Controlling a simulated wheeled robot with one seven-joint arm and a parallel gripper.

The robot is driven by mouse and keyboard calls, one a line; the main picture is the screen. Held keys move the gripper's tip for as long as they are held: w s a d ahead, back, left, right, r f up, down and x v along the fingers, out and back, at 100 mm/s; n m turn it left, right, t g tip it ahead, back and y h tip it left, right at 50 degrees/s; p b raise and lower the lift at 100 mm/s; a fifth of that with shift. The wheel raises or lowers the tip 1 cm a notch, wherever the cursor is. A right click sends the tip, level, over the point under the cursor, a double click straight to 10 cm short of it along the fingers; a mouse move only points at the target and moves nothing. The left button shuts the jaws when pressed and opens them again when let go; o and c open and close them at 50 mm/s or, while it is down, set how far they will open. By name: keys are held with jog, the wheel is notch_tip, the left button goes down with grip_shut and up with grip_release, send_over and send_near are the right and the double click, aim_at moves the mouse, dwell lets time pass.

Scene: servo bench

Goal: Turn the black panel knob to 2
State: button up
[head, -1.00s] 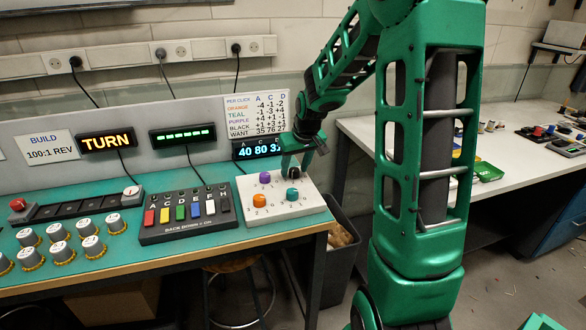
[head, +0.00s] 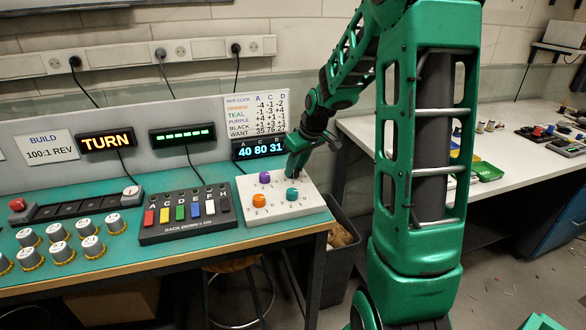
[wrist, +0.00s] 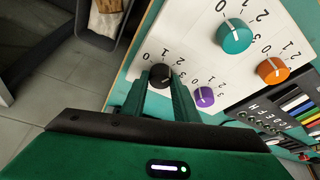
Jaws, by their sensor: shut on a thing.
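The black panel knob (wrist: 160,76) shows between my fingers in the wrist view, with a white pointer line on its top. I cannot tell which number the line points at; part of its scale is hidden by my fingers. My gripper (wrist: 160,92) is shut on this knob, one finger on each side. In the head view my gripper (head: 291,171) reaches down to the back right of the white knob panel (head: 318,207) and largely hides the black knob there.
The purple knob (head: 265,178), teal knob (head: 292,194) and orange knob (head: 259,201) sit close by on the same panel. A display (head: 259,149) behind reads 40 80 31. A card (head: 256,116) lists WANT 35 76 27. A TURN sign (head: 106,142) is lit.

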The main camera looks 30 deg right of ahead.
jog(key=o, duration=1)
jog(key=shift+o, duration=0.2)
jog(key=shift+r, duration=0.1)
jog(key=v, duration=1)
jog(key=shift+r, duration=0.25)
jog(key=shift+s, duration=0.15)
jog(key=s+a+f+m+g, duration=0.1)
jog(key=s+m, duration=0.1)
jog(key=s, duration=0.8)
jog(key=s+a+f+m+g, duration=0.2)
jog(key=s+m, duration=0.1)
jog(key=s, duration=0.8)
jog(key=s+a+f+m+g, duration=0.1)
jog(key=s+a+m, duration=0.1)
jog(key=s, duration=0.8)
jog(key=shift+s+a+f+m+g, duration=0.25)
jog(key=shift+f+m+g, duration=0.05)
jog(key=shift+m, duration=0.1)
